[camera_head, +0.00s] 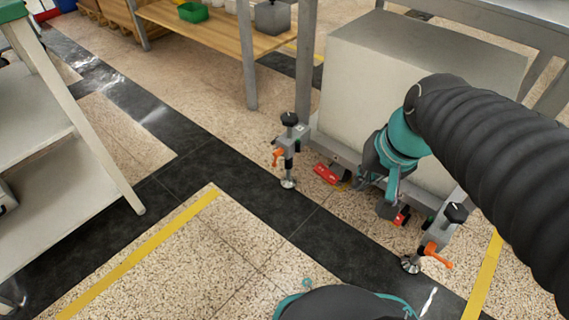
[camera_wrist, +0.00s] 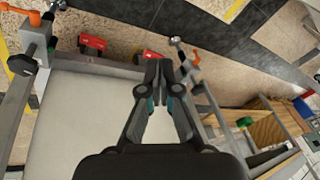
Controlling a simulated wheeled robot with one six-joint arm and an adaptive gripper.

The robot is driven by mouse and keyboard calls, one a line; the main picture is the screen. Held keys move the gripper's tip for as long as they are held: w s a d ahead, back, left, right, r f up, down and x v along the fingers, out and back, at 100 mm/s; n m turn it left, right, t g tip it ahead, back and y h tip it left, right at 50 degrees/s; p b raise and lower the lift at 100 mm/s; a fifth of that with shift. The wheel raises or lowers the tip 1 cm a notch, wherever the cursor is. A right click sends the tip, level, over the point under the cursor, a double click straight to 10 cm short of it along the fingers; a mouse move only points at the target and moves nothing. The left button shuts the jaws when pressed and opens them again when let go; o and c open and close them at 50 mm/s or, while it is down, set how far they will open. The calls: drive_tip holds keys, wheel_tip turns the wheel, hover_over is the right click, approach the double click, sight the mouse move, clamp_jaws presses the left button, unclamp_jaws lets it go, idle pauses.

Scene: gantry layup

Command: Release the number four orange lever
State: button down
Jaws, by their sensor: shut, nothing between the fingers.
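Two orange levers sit on the clamp feet of the grey frame. One lever (camera_head: 277,157) is on the left foot, and the other lever (camera_head: 436,256) is on the right foot. In the wrist view one orange lever (camera_wrist: 196,58) is just right of my fingertips, and another orange lever (camera_wrist: 18,10) is at the top left corner. No number is readable, so I cannot tell which is number four. My gripper (camera_wrist: 166,66) is shut and empty, apart from both levers. In the head view my gripper (camera_head: 388,208) hangs in front of the frame, between the feet.
A large pale box (camera_head: 370,85) stands behind the frame's lower bar. Red parts (camera_head: 326,174) sit low along the bar. A wooden-topped bench (camera_head: 220,33) is at the back, and a grey shelf cart (camera_head: 50,140) at the left. The floor in front is clear.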

drive_tip(key=w+a+f+m+g+y+p, duration=0.2)
drive_tip(key=w+a+f+m+y, duration=0.25)
drive_tip(key=w+f, duration=0.4)
drive_tip(key=w+a+f+m+g+y+p, duration=0.25)
drive_tip(key=w+f+m+y, duration=0.3)
drive_tip(key=w, duration=0.55)
drive_tip(key=w+d+f+m+t+y, duration=0.1)
drive_tip(key=w+f+m+t, duration=0.1)
drive_tip(key=f, duration=0.5)
drive_tip(key=w+d+f+m+t+y+p, duration=0.1)
drive_tip(key=w+f+m+t, duration=0.2)
drive_tip(key=f+m, duration=0.2)
drive_tip(key=w+d+f+m+t, duration=0.1)
drive_tip(key=w+f+m+t, duration=0.2)
drive_tip(key=f, duration=0.6)
drive_tip(key=shift+w+d+f+m+y, duration=0.2)
drive_tip(key=shift+d+m+y, duration=0.15)
drive_tip(key=shift+m, duration=0.25)
drive_tip(key=shift+t, duration=0.25)
approach(276, 165)
drive_tip(key=x, duration=0.5)
drive_tip(key=shift+w, duration=0.1)
drive_tip(key=shift+w+a+r, duration=0.15)
drive_tip(key=shift+w+a, duration=0.3)
drive_tip(key=shift+a, duration=0.35)
